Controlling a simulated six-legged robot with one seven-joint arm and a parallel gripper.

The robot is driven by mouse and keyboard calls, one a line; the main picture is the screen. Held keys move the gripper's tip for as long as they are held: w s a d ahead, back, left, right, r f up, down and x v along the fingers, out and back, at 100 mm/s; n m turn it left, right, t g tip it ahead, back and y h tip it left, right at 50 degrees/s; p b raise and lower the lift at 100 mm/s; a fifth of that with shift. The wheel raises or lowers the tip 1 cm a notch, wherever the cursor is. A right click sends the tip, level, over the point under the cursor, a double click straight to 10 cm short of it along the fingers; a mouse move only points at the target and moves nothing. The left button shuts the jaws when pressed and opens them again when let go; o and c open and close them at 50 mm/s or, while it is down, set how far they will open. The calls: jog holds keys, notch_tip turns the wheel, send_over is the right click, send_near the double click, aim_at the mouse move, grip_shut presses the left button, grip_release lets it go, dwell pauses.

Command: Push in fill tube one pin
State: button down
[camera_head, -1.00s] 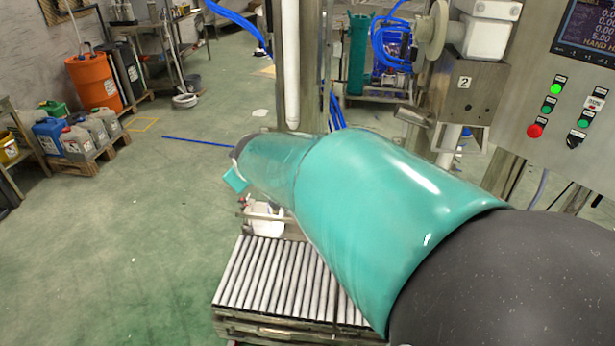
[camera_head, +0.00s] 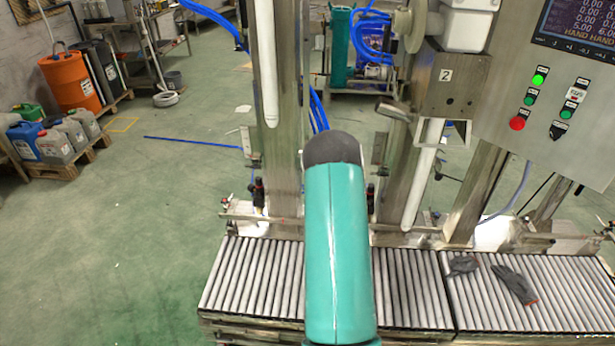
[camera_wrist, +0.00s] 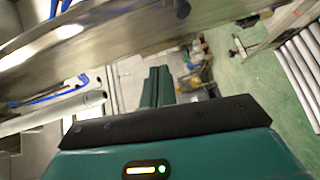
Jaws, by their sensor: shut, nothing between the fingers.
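A long white fill tube (camera_head: 264,70) hangs on a steel column at the left of the filling machine in the head view. A second pale tube (camera_head: 424,170) stands at the station labelled 2. A pale tube end (camera_wrist: 75,108) lies at the left of the wrist view; I cannot tell which tube it is. I cannot make out the pin for certain. My gripper (camera_wrist: 158,72) shows in the wrist view as two dark green fingers side by side, shut and empty, apart from the tube end. In the head view my arm hides it.
A steel beam (camera_wrist: 130,35) crosses close by in the wrist view. Roller conveyors (camera_head: 245,285) run below the machine, with dark gloves (camera_head: 515,284) on the right one. A control panel (camera_head: 575,90) stands at right. The green floor at left is mostly clear.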

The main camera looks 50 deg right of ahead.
jog(key=s+f+n+t+y, duration=0.1)
jog(key=s+f+n+y, duration=0.1)
jog(key=s+f, duration=0.4)
jog(key=w+d, duration=0.5)
jog(key=w, duration=0.8)
jog(key=shift+w+f, duration=0.25)
jog(key=shift+w, duration=0.05)
jog(key=shift+d, duration=0.1)
